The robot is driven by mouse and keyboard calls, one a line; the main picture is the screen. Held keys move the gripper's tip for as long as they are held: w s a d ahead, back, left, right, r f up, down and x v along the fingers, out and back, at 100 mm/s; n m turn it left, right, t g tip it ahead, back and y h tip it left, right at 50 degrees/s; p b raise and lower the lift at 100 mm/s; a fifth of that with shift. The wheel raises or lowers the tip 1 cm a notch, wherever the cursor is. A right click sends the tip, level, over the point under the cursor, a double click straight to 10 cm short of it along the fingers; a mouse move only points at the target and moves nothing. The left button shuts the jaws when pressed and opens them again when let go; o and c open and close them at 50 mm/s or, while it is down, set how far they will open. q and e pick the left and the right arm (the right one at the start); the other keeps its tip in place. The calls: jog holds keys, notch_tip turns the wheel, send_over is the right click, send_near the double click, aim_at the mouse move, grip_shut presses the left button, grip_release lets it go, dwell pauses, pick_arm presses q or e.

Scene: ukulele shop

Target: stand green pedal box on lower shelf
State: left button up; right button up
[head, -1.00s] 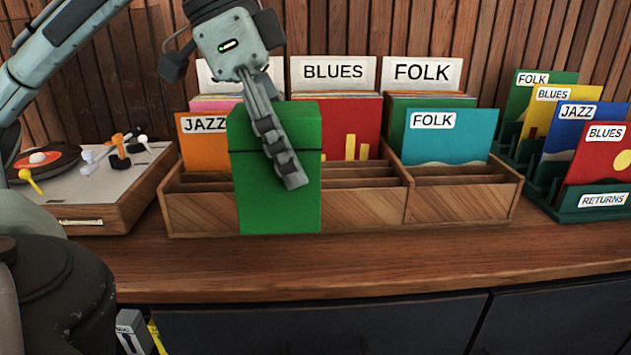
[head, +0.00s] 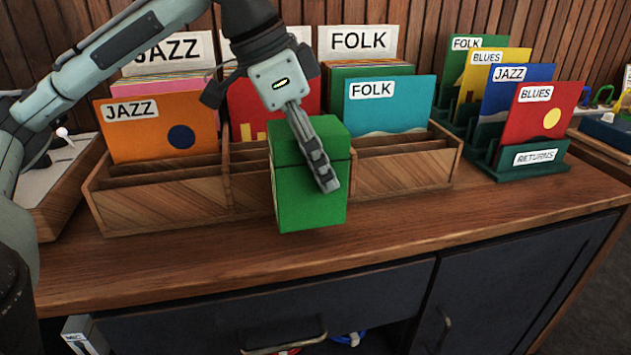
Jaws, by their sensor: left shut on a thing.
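The green pedal box (head: 300,203) is upright and slightly tilted in the head view, in front of the wooden record bin. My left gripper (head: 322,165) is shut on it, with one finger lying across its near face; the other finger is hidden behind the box. The box appears held in the air over the counter's front part. The lower shelf is mostly hidden; a dark opening (head: 372,345) below the drawer shows at the bottom edge, with a bit of something blue and white in it. My right gripper is not in view.
The wooden record bin (head: 150,205) holds JAZZ and FOLK sleeves. A green returns rack (head: 520,172) stands at the right. The wooden counter (head: 400,225) is clear along its front. Below are a drawer with a handle (head: 285,335) and a dark cabinet door (head: 500,280).

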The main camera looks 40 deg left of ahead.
aim_at(316, 183)
pick_arm(q)
notch_tip(316, 183, down, 4)
jog(key=shift+a+r+b, duration=0.1)
jog(key=shift+r+b, duration=0.1)
jog(key=shift+b, duration=0.25)
jog(key=shift+f, duration=0.1)
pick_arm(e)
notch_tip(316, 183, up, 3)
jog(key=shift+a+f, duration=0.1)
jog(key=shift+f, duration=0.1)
pick_arm(q)
jog(key=shift+f, duration=0.1)
jog(key=o, duration=1.3)
jog(key=shift+c, duration=0.2)
